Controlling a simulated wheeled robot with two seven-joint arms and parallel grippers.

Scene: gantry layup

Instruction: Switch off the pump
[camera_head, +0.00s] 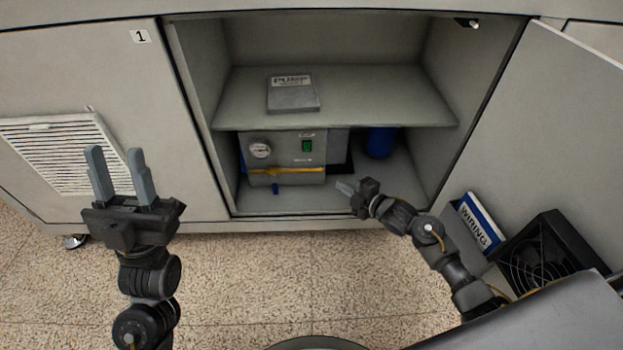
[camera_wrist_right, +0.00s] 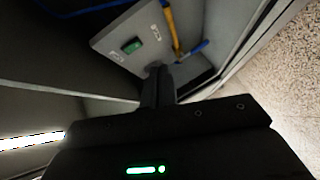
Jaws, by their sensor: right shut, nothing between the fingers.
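The pump (camera_head: 285,160) is a grey box on the cabinet's lower floor, with a round gauge (camera_head: 260,150) at its left and a green switch (camera_head: 307,146) at its upper right. A yellow hose or strap crosses its front. In the right wrist view the pump's panel (camera_wrist_right: 115,62) and green switch (camera_wrist_right: 132,46) show beyond the fingers. My right gripper (camera_head: 343,187) is shut and empty, inside the cabinet opening, to the lower right of the pump. Its fingers (camera_wrist_right: 157,82) point toward the panel. My left gripper (camera_head: 115,172) is open and empty, in front of the vented door.
A shelf (camera_head: 390,95) above the pump holds a grey labelled box (camera_head: 292,96). A blue cylinder (camera_head: 380,142) stands right of the pump. The open door (camera_head: 565,110) is at right, near a blue-and-white "WIRING" binder (camera_head: 477,225) and a black fan (camera_head: 540,255).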

